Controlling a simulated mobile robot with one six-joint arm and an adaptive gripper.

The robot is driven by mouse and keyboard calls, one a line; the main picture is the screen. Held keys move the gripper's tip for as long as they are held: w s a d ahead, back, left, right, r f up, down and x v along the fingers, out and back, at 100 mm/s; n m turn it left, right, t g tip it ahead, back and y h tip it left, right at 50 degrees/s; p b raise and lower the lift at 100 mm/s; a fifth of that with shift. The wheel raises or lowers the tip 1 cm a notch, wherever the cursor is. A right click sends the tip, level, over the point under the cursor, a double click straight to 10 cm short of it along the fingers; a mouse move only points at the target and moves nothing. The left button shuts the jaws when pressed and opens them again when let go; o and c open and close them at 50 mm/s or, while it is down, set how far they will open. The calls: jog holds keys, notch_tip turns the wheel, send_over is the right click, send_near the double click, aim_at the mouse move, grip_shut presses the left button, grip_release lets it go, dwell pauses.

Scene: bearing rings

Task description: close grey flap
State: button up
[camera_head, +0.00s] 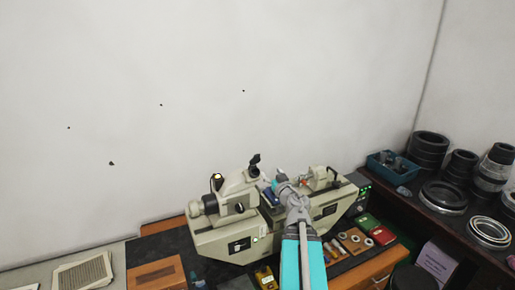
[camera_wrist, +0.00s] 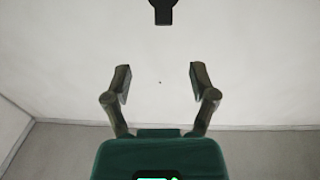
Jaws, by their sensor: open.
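No grey flap can be clearly made out in either view. A beige measuring machine (camera_head: 225,232) stands on the bench, with a black eyepiece-like part (camera_head: 254,162) sticking up from its top. My gripper (camera_head: 281,180) is in front of the machine's middle in the head view and hides part of it. In the wrist view my gripper (camera_wrist: 160,80) is open, its two fingers wide apart with nothing between them. A dark part (camera_wrist: 162,11) hangs in at the top edge there; I cannot tell what it belongs to.
A dark shelf on the right carries black rings (camera_head: 444,196), stacked dark cylinders (camera_head: 429,150) and a blue bin (camera_head: 392,165). Red and green boxes (camera_head: 375,231) and a wooden tray with rings (camera_head: 354,241) lie right of my arm.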

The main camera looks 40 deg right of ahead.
aim_at(258, 156)
jog(key=shift+s+r+n+y, duration=0.2)
jog(key=shift+s+n+y, duration=0.2)
jog(key=shift+y, duration=0.3)
jog(key=x, duration=1.4)
jog(key=shift+s+d, duration=0.1)
grip_shut()
jog(key=shift+d, duration=0.35)
jog(key=shift+a, duration=0.35)
jog(key=shift+s+d+f, duration=0.1)
jog(key=shift+d, duration=0.05)
